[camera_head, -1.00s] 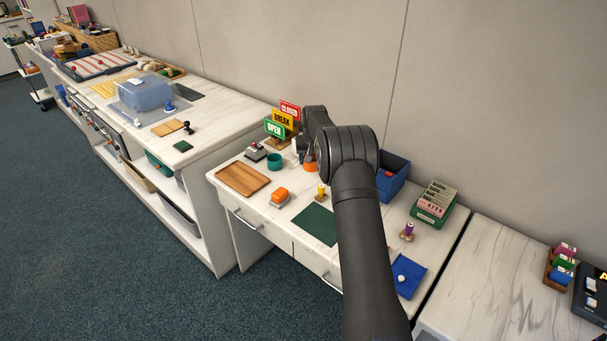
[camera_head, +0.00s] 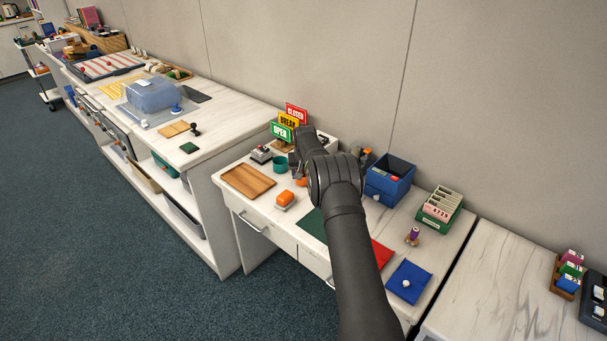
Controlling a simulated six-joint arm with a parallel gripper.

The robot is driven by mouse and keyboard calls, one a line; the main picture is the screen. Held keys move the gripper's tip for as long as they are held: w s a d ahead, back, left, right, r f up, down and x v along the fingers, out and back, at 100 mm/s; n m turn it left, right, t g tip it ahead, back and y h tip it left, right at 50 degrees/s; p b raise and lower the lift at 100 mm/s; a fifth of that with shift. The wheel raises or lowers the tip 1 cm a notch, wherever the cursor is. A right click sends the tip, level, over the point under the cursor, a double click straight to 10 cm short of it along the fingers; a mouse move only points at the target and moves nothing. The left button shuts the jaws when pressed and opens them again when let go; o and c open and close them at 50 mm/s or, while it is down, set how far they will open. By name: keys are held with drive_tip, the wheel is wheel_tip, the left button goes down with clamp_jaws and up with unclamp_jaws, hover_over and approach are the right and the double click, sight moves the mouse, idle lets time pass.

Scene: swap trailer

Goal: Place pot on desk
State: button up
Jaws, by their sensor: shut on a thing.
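The white desk (camera_head: 397,228) stands against the wall in the head view. My gripper (camera_head: 298,172) is over its back left part, mostly hidden behind my own wrist and forearm. An orange pot (camera_head: 301,182) shows in part just below my wrist, and my gripper is shut on it. I cannot see the fingertips or whether the pot touches the desk. A teal pot (camera_head: 280,164) stands upright on the desk, just left of my gripper.
A wooden tray (camera_head: 248,181) and an orange button (camera_head: 285,199) lie left and in front. A green mat (camera_head: 310,225) is partly hidden by my arm. The sign stand (camera_head: 284,131) is behind; a blue bin (camera_head: 388,181) stands to the right.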

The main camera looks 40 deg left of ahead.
drive_tip(key=shift+f, duration=0.1)
drive_tip(key=o, duration=1)
drive_tip(key=v, duration=1.2)
drive_tip(key=x, duration=1.1)
drive_tip(key=shift+w+f, duration=0.1)
drive_tip(key=shift+f, duration=0.3)
drive_tip(key=shift+a+r, duration=0.1)
drive_tip(key=shift+r, duration=1.1)
